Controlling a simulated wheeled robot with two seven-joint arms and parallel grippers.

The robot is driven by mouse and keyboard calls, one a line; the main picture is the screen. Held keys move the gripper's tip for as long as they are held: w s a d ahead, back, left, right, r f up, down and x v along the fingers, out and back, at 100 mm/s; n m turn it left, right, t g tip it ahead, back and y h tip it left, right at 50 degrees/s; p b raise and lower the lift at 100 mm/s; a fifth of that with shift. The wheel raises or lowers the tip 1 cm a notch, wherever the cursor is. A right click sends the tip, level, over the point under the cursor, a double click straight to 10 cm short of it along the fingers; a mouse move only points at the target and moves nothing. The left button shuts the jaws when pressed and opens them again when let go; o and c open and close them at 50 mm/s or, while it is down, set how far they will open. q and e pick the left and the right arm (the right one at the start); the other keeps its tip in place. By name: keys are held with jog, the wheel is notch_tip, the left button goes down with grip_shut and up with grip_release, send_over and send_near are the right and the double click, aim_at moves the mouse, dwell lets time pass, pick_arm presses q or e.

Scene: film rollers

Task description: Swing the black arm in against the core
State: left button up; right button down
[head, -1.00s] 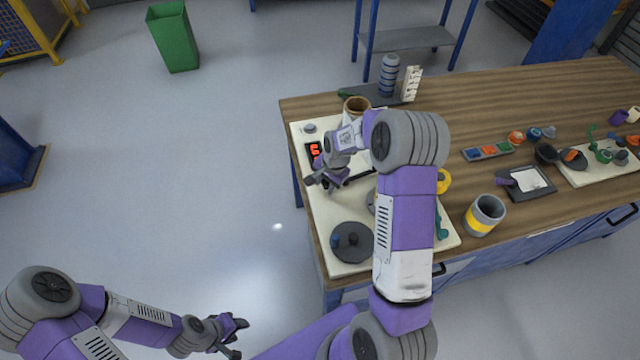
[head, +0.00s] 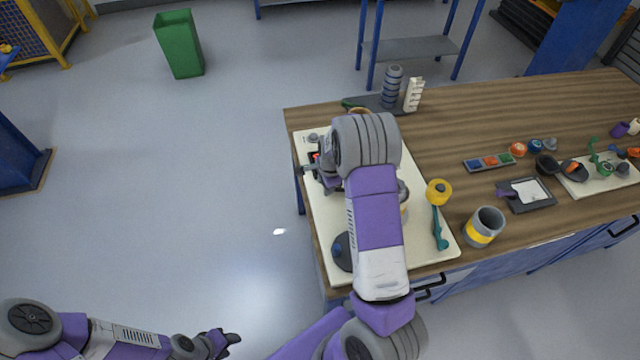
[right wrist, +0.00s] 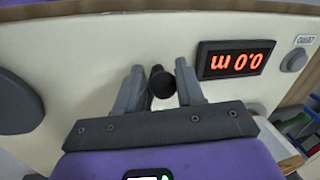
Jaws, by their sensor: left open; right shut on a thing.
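My right gripper (right wrist: 160,85) is shut on a black round knob (right wrist: 162,83), which shows between its fingers in the right wrist view. I cannot see whether the knob belongs to the black arm; the arm itself is hidden. In the head view the right gripper is over the left part of the cream board (head: 325,225), mostly covered by my right arm. The core cannot be made out; a grey rounded part (head: 402,192) shows just right of my arm. My left gripper (head: 228,340) is open and empty, low over the floor, away from the table.
A red-digit display (right wrist: 230,60) is on the board beside the right gripper. A dark disc (head: 342,252) is at the board's front left. A grey-yellow cup (head: 484,227) stands on the table.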

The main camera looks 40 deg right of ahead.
jog(key=shift+w+d+r, duration=0.2)
jog(key=shift+w+d, duration=0.05)
jog(key=shift+w, duration=0.05)
jog(key=c, duration=1)
grip_release()
jog(key=shift+o, duration=0.7)
jog(key=shift+f, duration=0.1)
jog(key=shift+s, duration=0.1)
jog(key=r, duration=0.2)
jog(key=s+r+p, duration=0.1)
jog(key=r, duration=0.4)
jog(key=shift+s+a+r, duration=0.15)
jog(key=shift+s+r, duration=0.05)
jog(key=shift+s, duration=0.05)
jog(key=shift+p, duration=0.35)
